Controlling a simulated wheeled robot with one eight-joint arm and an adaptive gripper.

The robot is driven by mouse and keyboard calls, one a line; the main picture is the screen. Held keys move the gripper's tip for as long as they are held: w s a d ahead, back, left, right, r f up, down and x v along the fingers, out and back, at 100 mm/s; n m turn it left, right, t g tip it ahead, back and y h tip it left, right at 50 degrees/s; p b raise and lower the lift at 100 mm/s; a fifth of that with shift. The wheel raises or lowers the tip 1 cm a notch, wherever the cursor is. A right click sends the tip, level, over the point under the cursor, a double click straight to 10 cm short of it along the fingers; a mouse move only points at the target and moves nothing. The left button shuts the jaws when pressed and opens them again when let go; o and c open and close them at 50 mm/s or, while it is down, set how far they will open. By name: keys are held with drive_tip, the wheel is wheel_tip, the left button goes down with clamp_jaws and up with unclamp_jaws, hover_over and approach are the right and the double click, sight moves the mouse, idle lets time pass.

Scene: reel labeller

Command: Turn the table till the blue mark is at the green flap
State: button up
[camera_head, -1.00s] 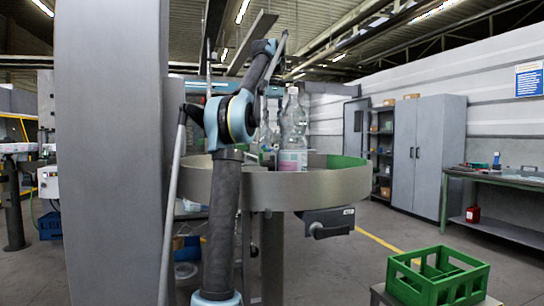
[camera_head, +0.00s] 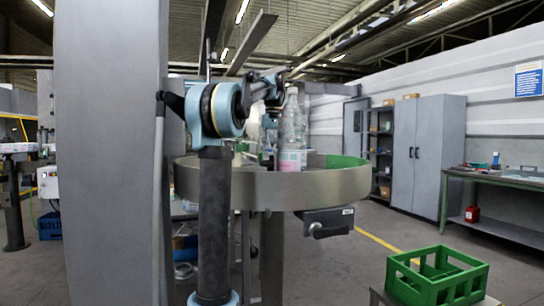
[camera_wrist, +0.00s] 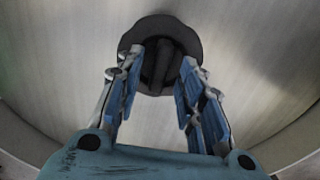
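The round table (camera_head: 270,188) with its metal rim stands ahead in the head view. The green flap (camera_head: 345,161) shows at the rim's far right. No blue mark can be made out in either view. In the wrist view, a dark round knob (camera_wrist: 160,82) with a raised bar stands on the bare metal table top (camera_wrist: 240,50). My gripper (camera_wrist: 161,64) is open above it, one blue-padded finger on each side of the bar. A gap shows between pads and bar; I cannot tell the height. In the head view my arm hides the table's left part.
Clear bottles (camera_head: 292,130) with pale labels stand at the table's far side. A grey box with a black handle (camera_head: 328,222) hangs below the rim. A green crate (camera_head: 438,277) is at front right. A workbench (camera_head: 500,180) and grey cabinet (camera_head: 427,155) stand further right.

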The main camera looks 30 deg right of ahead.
drive_tip(key=shift+f, duration=0.7)
clamp_jaws()
drive_tip(key=shift+d, duration=0.1)
